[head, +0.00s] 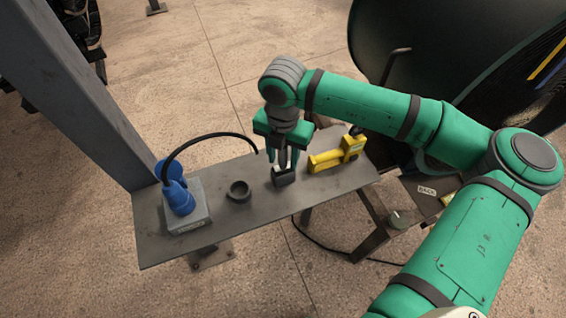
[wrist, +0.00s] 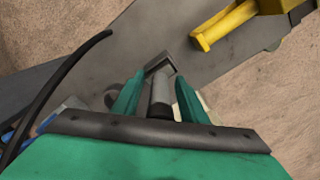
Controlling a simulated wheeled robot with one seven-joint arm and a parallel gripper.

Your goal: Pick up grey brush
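The grey brush stands on the metal bench with a dark grey block-shaped head (head: 284,178) low and its handle rising into my gripper. In the wrist view its grey handle (wrist: 161,92) runs between the two green fingers, with the head beyond the fingertips. My gripper (head: 287,160) points down right over the brush. Its fingers (wrist: 159,80) lie on either side of the handle, with narrow gaps showing, so it looks open around the brush. The lower handle is partly hidden by the fingers in the head view.
A yellow tool (head: 337,154) lies close to the right of the brush on the bench (head: 256,217). A dark ring-shaped cup (head: 238,191) is to the left. Farther left, a blue plug with a black cable sits on a grey box (head: 187,216), by a grey post (head: 85,95).

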